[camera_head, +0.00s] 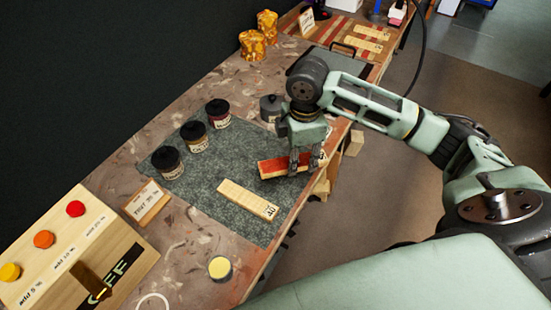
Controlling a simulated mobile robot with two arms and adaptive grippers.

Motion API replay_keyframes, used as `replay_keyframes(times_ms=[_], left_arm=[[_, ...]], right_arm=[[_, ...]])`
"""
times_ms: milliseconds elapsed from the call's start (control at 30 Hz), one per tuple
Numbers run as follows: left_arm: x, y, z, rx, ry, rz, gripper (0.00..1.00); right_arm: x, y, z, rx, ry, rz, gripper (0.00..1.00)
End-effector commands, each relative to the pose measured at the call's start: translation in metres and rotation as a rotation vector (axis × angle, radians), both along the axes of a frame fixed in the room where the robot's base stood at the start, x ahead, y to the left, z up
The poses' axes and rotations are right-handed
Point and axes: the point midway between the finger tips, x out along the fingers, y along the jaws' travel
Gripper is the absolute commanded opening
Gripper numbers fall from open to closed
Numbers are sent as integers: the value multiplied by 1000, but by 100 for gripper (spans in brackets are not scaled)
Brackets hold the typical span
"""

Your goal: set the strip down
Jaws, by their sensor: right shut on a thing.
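A strip with a red top and pale wooden edge (273,167) is at the right side of the grey-green mat (205,190). My right gripper (306,165) is shut on this red strip from above, near its right end. I cannot tell whether the strip touches the mat. A second, plain pale strip (247,199) with dark marks at one end lies flat on the mat, in front of the red one. My left gripper is not in view.
Several dark-lidded jars, one of them here (195,136), stand along the mat's far left side. A wooden box with coloured buttons (75,208) is at lower left. A small yellow-topped pot (220,268) stands near the bench's front edge. Bare mat lies left of the strips.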

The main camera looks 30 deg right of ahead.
Motion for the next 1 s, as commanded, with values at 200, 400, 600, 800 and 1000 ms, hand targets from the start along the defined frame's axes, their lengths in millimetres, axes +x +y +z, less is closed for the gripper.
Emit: replay_keyframes(times_ms=[200,400,600,800,1000], left_arm=[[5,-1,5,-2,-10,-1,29],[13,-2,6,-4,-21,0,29],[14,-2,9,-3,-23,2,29],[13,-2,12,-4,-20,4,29],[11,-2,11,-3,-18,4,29]], right_arm=[[50,11,-28,3,-1,-4,6],[76,16,-45,0,-1,-3,6],[79,16,-60,-2,3,-2,6],[79,16,-86,-3,0,-2,6],[80,16,-89,-2,-3,-1,6]])
